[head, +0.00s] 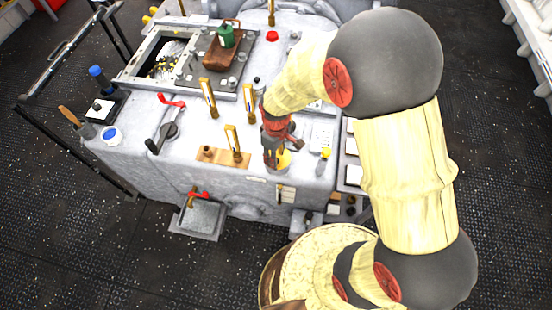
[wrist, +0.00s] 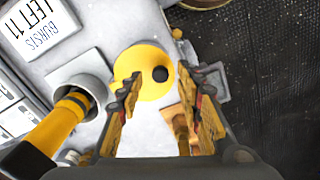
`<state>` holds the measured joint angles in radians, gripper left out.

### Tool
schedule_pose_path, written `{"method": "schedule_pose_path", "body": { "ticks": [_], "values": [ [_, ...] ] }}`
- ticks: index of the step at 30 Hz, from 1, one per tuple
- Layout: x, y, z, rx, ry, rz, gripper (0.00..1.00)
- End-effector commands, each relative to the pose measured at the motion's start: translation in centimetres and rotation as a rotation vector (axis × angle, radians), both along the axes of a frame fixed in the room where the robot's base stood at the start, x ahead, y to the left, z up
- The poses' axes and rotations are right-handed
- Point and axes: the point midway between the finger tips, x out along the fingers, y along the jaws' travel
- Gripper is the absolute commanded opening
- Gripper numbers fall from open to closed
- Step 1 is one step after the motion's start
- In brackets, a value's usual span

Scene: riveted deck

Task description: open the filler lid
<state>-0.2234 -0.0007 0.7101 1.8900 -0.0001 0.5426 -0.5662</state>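The filler lid looks to be the yellow disc with a dark round spot (wrist: 145,68) ahead of my fingers in the wrist view. It lies flat on the pale grey surface, its near edge partly hidden by my left finger. In the head view its yellow (head: 285,160) shows beside my gripper (head: 276,152), near the front edge of the grey machine. In the wrist view my gripper (wrist: 160,88) is open, with bare grey surface between the fingers. The fingertips are close to the disc; I cannot tell whether they touch it. No hinge is clearly visible.
A grey socket (wrist: 73,82) holds a yellow-and-black handle (wrist: 52,130) left of the disc. A red-handled lever (head: 172,102) is further left.

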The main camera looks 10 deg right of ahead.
Motion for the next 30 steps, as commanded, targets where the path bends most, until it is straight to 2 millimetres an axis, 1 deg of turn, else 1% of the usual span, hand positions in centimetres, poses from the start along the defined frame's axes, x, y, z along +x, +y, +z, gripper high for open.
{"method": "schedule_pose_path", "body": {
  "ticks": [1,4,13,30],
  "values": [
    [-0.04,-0.01,-0.68,0.0,0.001,0.0,0.36],
    [0.0,0.0,-1.21,0.0,0.0,0.0,0.36],
    [0.0,0.0,-1.36,0.001,-0.001,-0.001,0.36],
    [-0.02,0.0,-1.36,0.0,0.0,-0.001,0.04]
  ]
}}
